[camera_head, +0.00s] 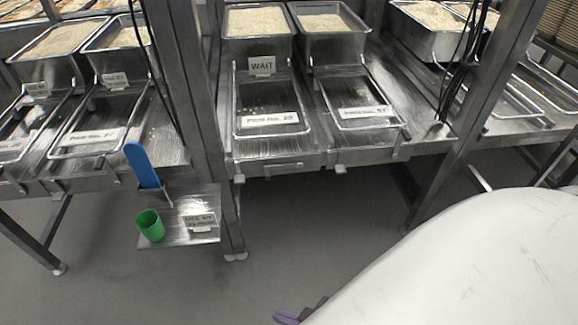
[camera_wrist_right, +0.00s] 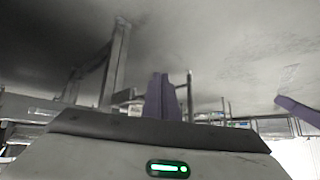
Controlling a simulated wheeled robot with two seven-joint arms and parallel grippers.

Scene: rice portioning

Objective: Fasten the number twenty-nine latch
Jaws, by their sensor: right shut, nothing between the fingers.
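Two bays at the middle of the bench carry labels with small numbers; the left bay's label (camera_head: 270,119) may end in 29, but I cannot read it surely. A metal bar handle (camera_head: 284,166) sits on that bay's front edge; I cannot tell whether it is the latch or whether it is fastened. My right gripper (camera_head: 300,313) is at the bottom of the head view, low and well in front of the bench. Its purple fingers (camera_wrist_right: 162,97) are together and empty. A purple bar at the wrist view's right edge may be part of my left gripper.
A WAIT sign (camera_head: 262,66) stands behind the left middle bay, below rice pans (camera_head: 258,35). A small shelf holds a green cup (camera_head: 150,225) and a blue-handled tool (camera_head: 141,165). Metal posts (camera_head: 205,120) flank the middle bays. The grey floor in front is clear.

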